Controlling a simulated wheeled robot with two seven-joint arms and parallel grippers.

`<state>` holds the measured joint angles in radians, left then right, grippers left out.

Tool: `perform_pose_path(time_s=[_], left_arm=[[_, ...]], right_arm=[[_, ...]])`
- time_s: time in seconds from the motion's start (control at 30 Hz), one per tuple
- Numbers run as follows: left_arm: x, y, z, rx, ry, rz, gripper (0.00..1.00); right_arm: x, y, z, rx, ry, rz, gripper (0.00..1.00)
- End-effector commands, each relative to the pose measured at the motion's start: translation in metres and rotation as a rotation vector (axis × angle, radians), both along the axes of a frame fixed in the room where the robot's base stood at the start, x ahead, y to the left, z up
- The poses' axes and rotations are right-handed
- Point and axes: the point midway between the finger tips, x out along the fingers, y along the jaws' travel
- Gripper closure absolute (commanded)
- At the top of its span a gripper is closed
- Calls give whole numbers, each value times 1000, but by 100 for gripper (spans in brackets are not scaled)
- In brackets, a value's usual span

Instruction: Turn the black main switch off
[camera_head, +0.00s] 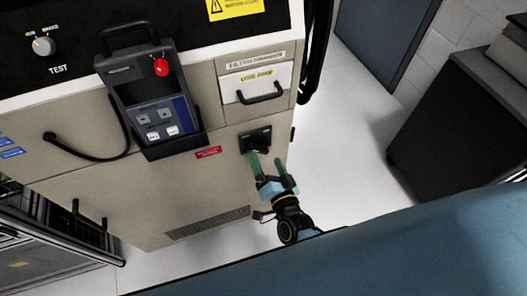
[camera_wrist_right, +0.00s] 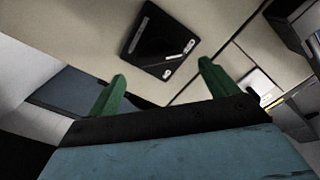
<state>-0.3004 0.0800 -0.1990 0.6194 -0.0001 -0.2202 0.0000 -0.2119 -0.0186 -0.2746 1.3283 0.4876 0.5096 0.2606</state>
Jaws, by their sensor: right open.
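The black main switch (camera_head: 256,139) is a dark block on the lower right of the beige cabinet front, below the small drawer. In the right wrist view the black switch plate (camera_wrist_right: 158,42) shows with pale marks, ahead of and between the fingers. My right gripper (camera_head: 267,160) is open, with two green fingers. In the head view its left fingertip is just below the switch; whether it touches cannot be told. In the right wrist view the right gripper (camera_wrist_right: 162,72) has nothing between its fingers. My left gripper is not in view.
A grey handheld control box (camera_head: 152,95) with a red button hangs on the cabinet (camera_head: 110,200), left of the switch. A drawer (camera_head: 257,82) with a black handle is above the switch. A dark cabinet (camera_head: 460,115) stands at right, with clear floor (camera_head: 345,140) between.

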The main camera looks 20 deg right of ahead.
Motion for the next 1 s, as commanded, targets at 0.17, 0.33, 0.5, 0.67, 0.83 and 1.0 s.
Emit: perform_pose_path(time_s=[0.17, 0.33, 0.5, 0.67, 0.83, 1.0], left_arm=[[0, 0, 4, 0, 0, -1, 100], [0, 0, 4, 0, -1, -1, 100], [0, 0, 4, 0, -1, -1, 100], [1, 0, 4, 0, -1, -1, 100], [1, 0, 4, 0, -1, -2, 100], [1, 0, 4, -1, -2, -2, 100]], right_arm=[[-44, -2, 0, -3, 2, 1, 15], [-74, -3, 0, -2, 1, 0, 15], [-88, -3, 1, -2, -1, 0, 15], [-91, -3, 1, -2, -1, 0, 15], [-91, -3, 0, -2, -1, 0, 15], [-91, -4, 0, -2, -1, 0, 15]])
